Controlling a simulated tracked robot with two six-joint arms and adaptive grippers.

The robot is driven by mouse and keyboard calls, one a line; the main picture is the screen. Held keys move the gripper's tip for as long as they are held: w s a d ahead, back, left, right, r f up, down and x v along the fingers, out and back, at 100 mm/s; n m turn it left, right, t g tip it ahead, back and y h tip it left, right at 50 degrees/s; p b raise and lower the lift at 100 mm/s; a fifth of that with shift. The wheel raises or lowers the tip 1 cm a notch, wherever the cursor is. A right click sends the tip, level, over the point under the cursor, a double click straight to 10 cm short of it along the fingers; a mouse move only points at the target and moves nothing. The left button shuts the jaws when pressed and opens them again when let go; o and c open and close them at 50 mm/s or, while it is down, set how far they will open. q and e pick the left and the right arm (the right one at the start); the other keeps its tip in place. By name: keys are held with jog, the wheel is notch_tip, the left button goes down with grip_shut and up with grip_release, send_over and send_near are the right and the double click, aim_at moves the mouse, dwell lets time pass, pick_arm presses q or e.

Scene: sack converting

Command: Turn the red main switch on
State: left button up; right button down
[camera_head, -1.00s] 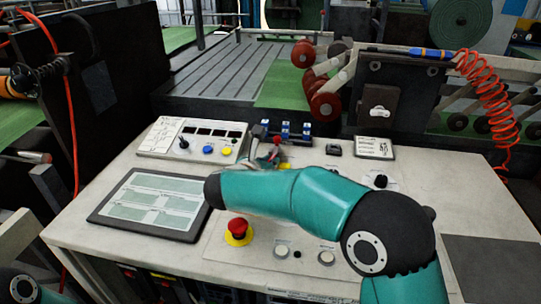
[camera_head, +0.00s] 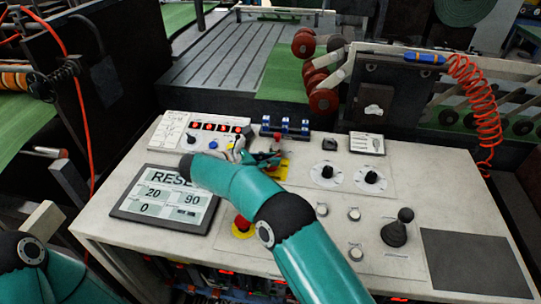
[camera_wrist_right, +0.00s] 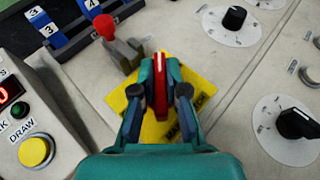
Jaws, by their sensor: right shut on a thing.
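The red main switch (camera_wrist_right: 160,88) is a red handle with a white line, on a yellow plate (camera_wrist_right: 203,84) in the right wrist view. My right gripper (camera_wrist_right: 160,75) is shut on the red handle, with a finger on each side. In the head view, the right gripper (camera_head: 262,158) is at the yellow plate (camera_head: 283,168), and my arm hides most of the switch. The screen (camera_head: 168,200) on the desk is lit and reads RESE, 20, 90 and 0. My left arm shows at the lower left of the head view; its gripper is out of view.
A meter box (camera_head: 208,128) with red lit digits is on the left. Black dials (camera_head: 327,172), a joystick (camera_head: 397,230) and a red emergency button (camera_head: 243,224) stand on the desk.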

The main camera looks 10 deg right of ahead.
jog(key=shift+d+r, duration=0.15)
jog(key=shift+r, duration=0.05)
jog(key=c, duration=1.2)
grip_release()
jog(key=shift+f, duration=0.1)
notch_tip(320, 180, up, 10)
jog(key=shift+f, duration=0.1)
